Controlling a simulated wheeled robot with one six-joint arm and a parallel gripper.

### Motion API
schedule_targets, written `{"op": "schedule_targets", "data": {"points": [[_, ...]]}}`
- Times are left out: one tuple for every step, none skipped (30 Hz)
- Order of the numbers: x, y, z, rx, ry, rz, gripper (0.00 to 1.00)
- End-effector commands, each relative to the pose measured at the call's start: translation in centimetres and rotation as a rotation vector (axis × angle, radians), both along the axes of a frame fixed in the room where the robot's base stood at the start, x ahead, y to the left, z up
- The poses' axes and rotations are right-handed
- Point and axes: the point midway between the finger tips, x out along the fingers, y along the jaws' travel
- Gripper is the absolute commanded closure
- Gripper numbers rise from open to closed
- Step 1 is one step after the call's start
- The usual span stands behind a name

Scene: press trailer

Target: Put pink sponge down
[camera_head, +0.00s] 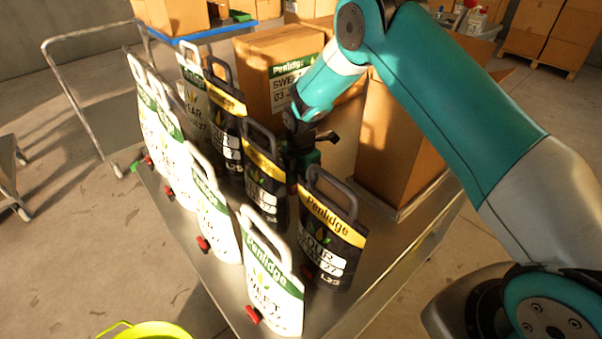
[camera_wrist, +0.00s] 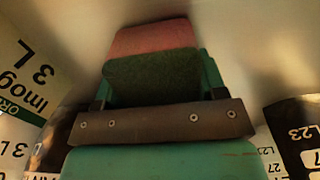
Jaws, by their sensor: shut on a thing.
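The pink sponge (camera_wrist: 152,36) shows in the wrist view, with a dark green scouring side (camera_wrist: 155,76) facing the camera. My gripper (camera_wrist: 158,88) is shut on it, with a green finger at each side. In the head view my gripper (camera_head: 303,158) points down among the pouches on the metal trolley table, behind the front black pouch and beside another. The sponge cannot be made out there, and I cannot tell whether it touches the table top.
White pouches (camera_head: 270,283) and black pouches (camera_head: 332,235) with handles stand close around my gripper on the metal table (camera_head: 372,275). Cardboard boxes (camera_head: 398,150) stand behind it and to the right. A yellow-green bucket (camera_head: 150,331) is at the bottom edge. A strip of table at right is bare.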

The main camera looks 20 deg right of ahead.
Motion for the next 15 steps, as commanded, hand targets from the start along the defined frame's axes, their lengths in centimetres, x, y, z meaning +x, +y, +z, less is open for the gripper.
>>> {"op": "schedule_targets", "data": {"points": [[-0.01, 0.01, -0.19, 0.000, 0.000, 0.000, 0.61], [-0.02, 0.00, -0.31, 0.000, 0.001, 0.000, 0.61], [-0.02, 0.00, -0.46, 0.000, 0.001, 0.000, 0.61], [-0.01, 0.01, -0.30, 0.000, 0.000, 0.000, 0.28], [-0.01, 0.01, -0.27, 0.000, 0.000, 0.000, 0.21], [-0.01, 0.01, -0.27, 0.000, 0.000, 0.000, 0.12], [-0.01, 0.01, -0.26, 0.000, 0.000, 0.000, 0.10], [-0.01, 0.01, -0.26, 0.000, 0.000, 0.000, 0.10], [-0.01, 0.01, -0.26, 0.000, 0.000, 0.000, 0.10], [-0.01, 0.01, -0.26, 0.000, 0.000, 0.000, 0.10], [-0.01, 0.01, -0.26, 0.000, 0.000, 0.000, 0.10], [-0.01, 0.01, -0.25, 0.000, 0.000, 0.000, 0.10], [-0.01, 0.01, -0.25, 0.000, 0.000, 0.000, 0.10], [-0.01, 0.01, -0.21, 0.000, 0.000, 0.000, 0.10], [-0.01, 0.01, -0.07, 0.000, 0.000, 0.000, 0.10]]}}
